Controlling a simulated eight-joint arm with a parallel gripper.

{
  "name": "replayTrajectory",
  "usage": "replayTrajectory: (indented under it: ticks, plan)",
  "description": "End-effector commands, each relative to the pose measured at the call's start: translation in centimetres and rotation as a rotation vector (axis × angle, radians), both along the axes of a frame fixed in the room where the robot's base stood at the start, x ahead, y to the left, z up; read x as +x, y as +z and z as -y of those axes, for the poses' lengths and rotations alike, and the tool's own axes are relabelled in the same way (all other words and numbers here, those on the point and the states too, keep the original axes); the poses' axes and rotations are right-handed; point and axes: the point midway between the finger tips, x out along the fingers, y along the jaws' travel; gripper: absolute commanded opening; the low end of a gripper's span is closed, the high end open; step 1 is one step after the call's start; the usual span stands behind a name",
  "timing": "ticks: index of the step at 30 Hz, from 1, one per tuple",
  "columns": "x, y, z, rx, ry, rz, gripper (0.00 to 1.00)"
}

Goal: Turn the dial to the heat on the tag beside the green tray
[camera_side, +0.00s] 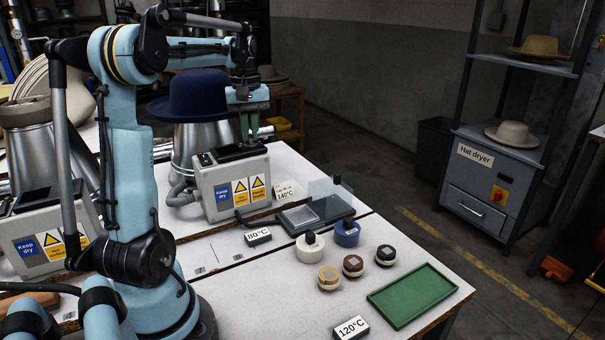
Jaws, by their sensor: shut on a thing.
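The green tray (436,282) lies empty at the table's front right. A tag reading 120°C (350,328) stands at the table's front edge, left of the tray and closest to it. Another tag reading 80°C (258,237) stands further back near the grey control box (222,199), and a tag reading 140°C (286,194) is at that box's right side. My gripper (249,138) points down at the top of the control box, its green fingers shut on what appears to be the dial. The dial itself and its setting are hidden.
A blue hat (200,95) sits on a metal press behind the box. Several small round pieces, including a white one (310,247) and a blue one (346,233), stand between the tags and tray. A dark flat case (315,213) lies behind them. A second box (48,246) is at left.

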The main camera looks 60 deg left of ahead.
Motion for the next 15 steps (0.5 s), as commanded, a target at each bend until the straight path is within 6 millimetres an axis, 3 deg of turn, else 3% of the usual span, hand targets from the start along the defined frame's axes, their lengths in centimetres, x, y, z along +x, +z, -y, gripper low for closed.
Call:
replayTrajectory:
  ticks: [7,8,12,15]
  plan:
    - [-0.05,-0.07,0.06,-0.003,-0.001,-0.002,0.0]
    - [-0.04,-0.07,0.06,-0.003,-0.001,-0.002,0.15]
    - [-0.03,-0.05,0.05,-0.002,-0.002,-0.001,0.36]
    - [-0.02,-0.04,0.04,-0.001,-0.002,-0.001,0.37]
